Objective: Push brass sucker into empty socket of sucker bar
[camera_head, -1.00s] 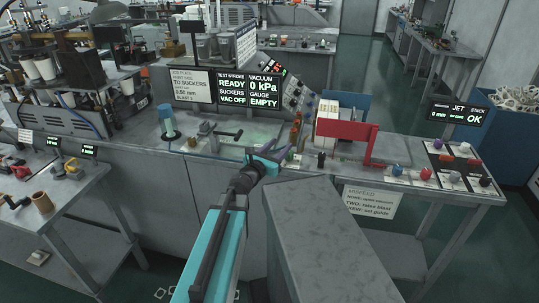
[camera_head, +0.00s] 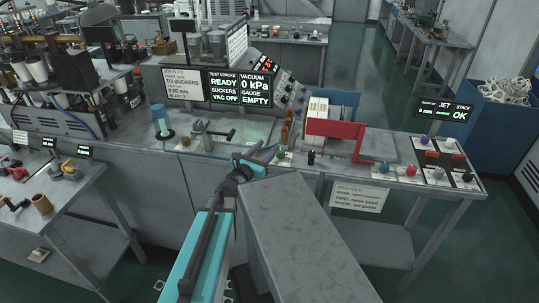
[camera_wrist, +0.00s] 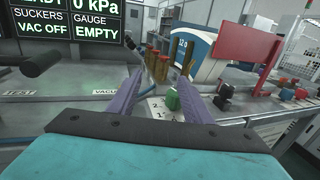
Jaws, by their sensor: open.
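My gripper (camera_head: 259,156) has two purple fingers, spread with nothing between them, above the front edge of the bench. In the wrist view my gripper (camera_wrist: 163,72) points at a green knob (camera_wrist: 172,99) on a numbered plate, just beyond the fingers. A small brass-coloured piece (camera_head: 186,141) lies on the bench left of my gripper; I cannot tell if it is the brass sucker. A metal fixture with a black handle (camera_head: 217,133) stands beside it. I cannot make out the sucker bar or its empty socket.
A red bracket (camera_head: 336,129) stands on the bench to the right, with several coloured knobs beyond it. Brown posts (camera_wrist: 180,50) stand behind the green knob. A blue-topped cylinder (camera_head: 160,118) is at the left. The screen (camera_head: 240,87) reads READY, 0 kPa, VAC OFF, EMPTY.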

